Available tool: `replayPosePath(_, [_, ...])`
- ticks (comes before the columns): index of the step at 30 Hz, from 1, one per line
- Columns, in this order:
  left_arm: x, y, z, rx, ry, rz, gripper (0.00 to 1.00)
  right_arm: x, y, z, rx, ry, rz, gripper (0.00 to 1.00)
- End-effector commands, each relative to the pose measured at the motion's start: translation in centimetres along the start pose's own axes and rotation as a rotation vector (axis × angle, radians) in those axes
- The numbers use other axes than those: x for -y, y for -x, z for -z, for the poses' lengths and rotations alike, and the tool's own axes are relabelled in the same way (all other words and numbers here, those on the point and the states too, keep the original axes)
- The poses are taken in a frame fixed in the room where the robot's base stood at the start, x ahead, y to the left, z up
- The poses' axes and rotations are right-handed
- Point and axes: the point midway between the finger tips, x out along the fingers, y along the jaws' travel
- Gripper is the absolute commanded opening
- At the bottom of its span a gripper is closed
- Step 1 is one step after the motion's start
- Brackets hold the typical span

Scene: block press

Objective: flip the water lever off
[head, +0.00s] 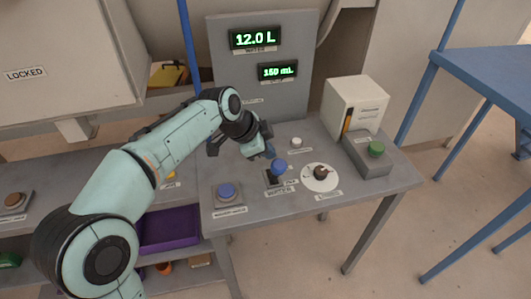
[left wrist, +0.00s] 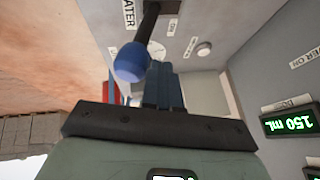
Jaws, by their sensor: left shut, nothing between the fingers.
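The water lever has a blue ball knob (head: 279,166) on a black stick, rising from a dark slotted base (head: 273,179) on the grey panel table. Its blue knob (left wrist: 130,62) and black stick (left wrist: 149,22) also show in the left wrist view, near an "ON" label. My left gripper (head: 269,150) is shut and empty, just behind the knob in the head view. Its blue fingertips (left wrist: 163,72) appear right beside the knob; I cannot tell whether they touch. My right gripper is in neither view.
A blue button (head: 226,190) is left of the lever. A round white dial with a dark knob (head: 320,172) is to its right. A small white button (head: 296,142) is behind. A green button (head: 376,148) sits on a grey box. The upright panel's water display (head: 255,38) reads 12.0 L.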

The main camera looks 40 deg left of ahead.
Motion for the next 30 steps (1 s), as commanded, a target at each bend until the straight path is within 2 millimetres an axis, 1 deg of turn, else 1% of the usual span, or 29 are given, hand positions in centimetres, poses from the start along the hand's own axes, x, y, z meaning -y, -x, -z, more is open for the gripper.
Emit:
replayPosePath(1, [-0.4,-0.1,0.0,0.000,-0.002,0.000,0.00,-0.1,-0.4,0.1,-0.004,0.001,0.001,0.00])
replayPosePath(3, [-0.8,-0.1,0.1,0.000,-0.002,-0.001,0.00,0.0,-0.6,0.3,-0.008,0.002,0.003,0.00])
replayPosePath(10, [-1.5,0.0,0.1,0.001,-0.001,-0.006,0.00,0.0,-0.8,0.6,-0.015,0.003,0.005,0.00])
replayPosePath(24, [-1.8,-0.1,0.3,0.001,-0.003,-0.017,0.00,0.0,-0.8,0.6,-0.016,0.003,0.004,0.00])
replayPosePath(30, [-1.7,0.7,0.9,-0.001,-0.004,-0.017,0.00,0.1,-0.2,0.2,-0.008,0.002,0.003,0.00])
